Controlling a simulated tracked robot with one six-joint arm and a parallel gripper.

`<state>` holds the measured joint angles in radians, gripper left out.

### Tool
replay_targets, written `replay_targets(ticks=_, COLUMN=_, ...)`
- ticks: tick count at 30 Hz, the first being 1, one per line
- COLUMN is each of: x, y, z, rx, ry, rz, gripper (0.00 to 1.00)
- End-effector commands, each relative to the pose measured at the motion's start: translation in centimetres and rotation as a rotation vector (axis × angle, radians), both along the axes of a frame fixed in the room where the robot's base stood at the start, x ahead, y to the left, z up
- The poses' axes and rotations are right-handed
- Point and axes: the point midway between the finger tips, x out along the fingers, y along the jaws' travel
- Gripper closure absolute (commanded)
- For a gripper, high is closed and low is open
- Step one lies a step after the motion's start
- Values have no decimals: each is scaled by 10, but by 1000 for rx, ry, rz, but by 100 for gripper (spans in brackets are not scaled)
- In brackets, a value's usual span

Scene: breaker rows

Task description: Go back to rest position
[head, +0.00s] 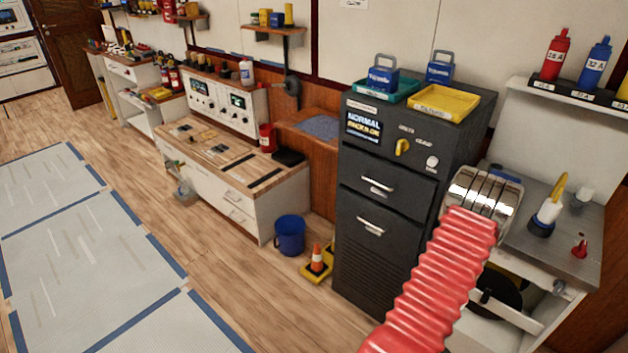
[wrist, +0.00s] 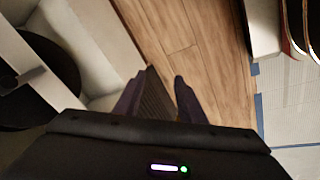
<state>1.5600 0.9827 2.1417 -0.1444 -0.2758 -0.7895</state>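My gripper (wrist: 158,88) shows in the wrist view with its two dark fingers apart. No held object shows between them; a dark ribbed surface, probably the front of the black cabinet, and wood floor lie beyond. In the head view my red-sleeved arm reaches up from the bottom, right of centre, to a shiny metal joint. That joint appears in front of the right edge of the black cabinet (head: 385,215) and the grey bench top (head: 555,235). My fingers cannot be made out in the head view.
A yellow tray (head: 443,103) and a teal tray (head: 385,91) with blue padlock-shaped items top the cabinet. Bottles (head: 556,55) stand on the right shelf. A blue bucket (head: 290,235) and an orange cone (head: 317,258) stand on the floor. Open floor lies left.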

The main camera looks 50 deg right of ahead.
Motion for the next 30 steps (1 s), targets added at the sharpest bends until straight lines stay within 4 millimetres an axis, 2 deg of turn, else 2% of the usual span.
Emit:
replay_targets(ticks=1, x=11, y=0, z=14, rx=16, ry=-3, rz=-9, gripper=63)
replay_targets(ticks=14, x=91, y=38, z=110, rx=161, ry=-1, rz=-105, gripper=63)
replay_targets(ticks=23, x=142, y=79, z=179, rx=221, ry=15, rz=-138, gripper=63)
replay_targets(ticks=30, x=177, y=119, z=232, rx=248, ry=28, rz=-140, gripper=63)
